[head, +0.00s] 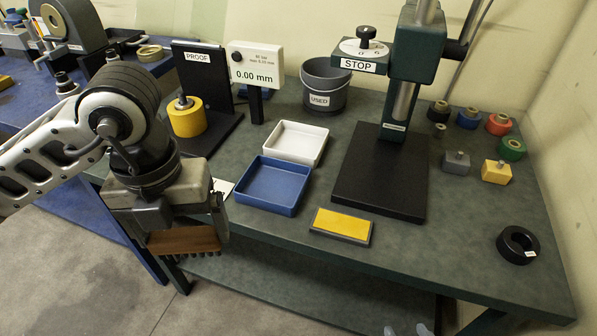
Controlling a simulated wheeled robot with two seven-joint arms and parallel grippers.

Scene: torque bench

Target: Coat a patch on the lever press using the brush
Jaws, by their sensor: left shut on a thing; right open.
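The lever press (416,50) stands at the back right of the bench, with a green head, a dial, a STOP sign and a bare black base plate (380,180). My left gripper (172,215) is at the bench's front left edge, shut on a brown brush (184,240) whose dark bristles point down. The brush is well left of the press and apart from it. The gripper body hides the upper part of the brush. I cannot make out a distinct patch on the press. My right gripper is not clearly in view.
A blue tray (272,207), a white tray (318,143) and a yellow-topped pad (342,224) lie between brush and press. A USED bin (325,88) and a gauge (257,65) stand behind. Several small parts and a black ring (517,245) are at the right.

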